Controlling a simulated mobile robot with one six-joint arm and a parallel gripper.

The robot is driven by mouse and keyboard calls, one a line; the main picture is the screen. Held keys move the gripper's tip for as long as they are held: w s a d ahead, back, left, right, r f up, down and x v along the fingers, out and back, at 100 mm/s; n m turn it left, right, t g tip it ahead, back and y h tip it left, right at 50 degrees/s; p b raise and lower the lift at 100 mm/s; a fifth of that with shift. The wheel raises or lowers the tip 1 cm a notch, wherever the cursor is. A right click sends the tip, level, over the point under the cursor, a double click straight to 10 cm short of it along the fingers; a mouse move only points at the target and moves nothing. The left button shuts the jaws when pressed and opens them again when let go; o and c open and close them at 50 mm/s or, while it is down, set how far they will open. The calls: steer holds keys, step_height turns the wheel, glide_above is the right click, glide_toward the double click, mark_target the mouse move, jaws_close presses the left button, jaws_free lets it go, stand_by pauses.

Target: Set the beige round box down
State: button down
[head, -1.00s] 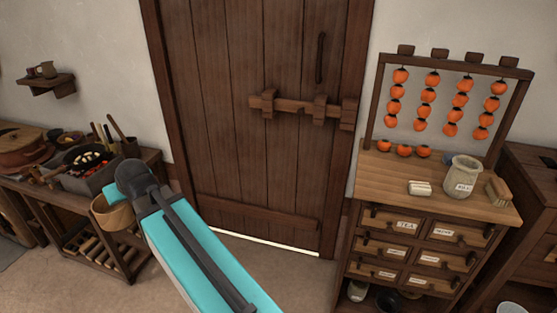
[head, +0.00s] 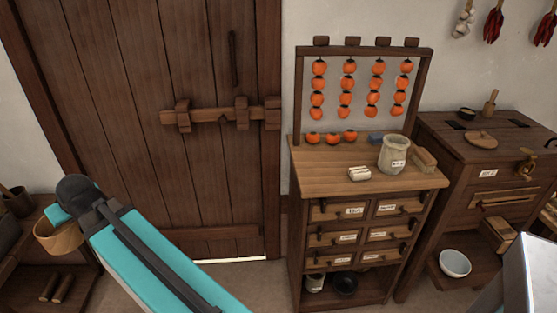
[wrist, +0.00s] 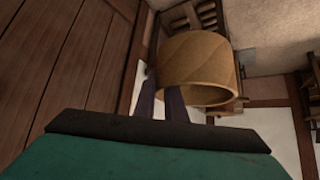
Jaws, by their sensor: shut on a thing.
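The beige round box (head: 58,238) hangs at the left of the head view, at the far end of my teal arm. It looks like an open, hollow wooden tub. In the wrist view the box (wrist: 190,58) is large and tilted, with its opening toward the lower right. My gripper (wrist: 160,100) is shut on the box, its dark fingers at the near wall. My arm hides part of the gripper in the head view.
A drawer cabinet (head: 320,182) stands right of the barred door (head: 140,80). Its top carries a jar (head: 394,156), a white block (head: 359,174), a brush and persimmons, with bare wood at the front. A darker chest (head: 440,150) stands further right. A low bench is at far left.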

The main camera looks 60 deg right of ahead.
steer(key=shift+a+r, duration=0.15)
steer(key=shift+d, duration=0.45)
steer(key=s+d+r+m+g+h+b, duration=0.15)
steer(key=s+d+m, duration=0.4)
steer(key=d, duration=0.75)
steer(key=s+d+m+g+h+b, duration=0.25)
steer(key=s+d, duration=0.65)
steer(key=d, duration=0.5)
steer(key=s+d+m+g+h+b, duration=0.1)
steer(key=s+d+m+h, duration=0.25)
steer(key=s+d, duration=0.65)
steer(key=s+d+r+m+g+b, duration=0.1)
steer(key=s+d+m+g, duration=0.2)
steer(key=s, duration=0.9)
steer(key=s+d+r+m+g+b, duration=0.1)
steer(key=s+d+m+g, duration=0.2)
steer(key=s, duration=1)
steer(key=s+d+r+m+g+b, duration=0.1)
steer(key=s+d+r+m+g, duration=0.1)
steer(key=s+d+m, duration=0.6)
steer(key=s+d+g, duration=0.1)
steer(key=s+d, duration=0.1)
steer(key=s, duration=0.2)
steer(key=shift+s+d+b, duration=0.25)
steer(key=shift+d+b, duration=0.05)
steer(key=shift+d, duration=0.1)
steer(key=shift+d+r+y, duration=0.1)
steer(key=shift+y, duration=0.15)
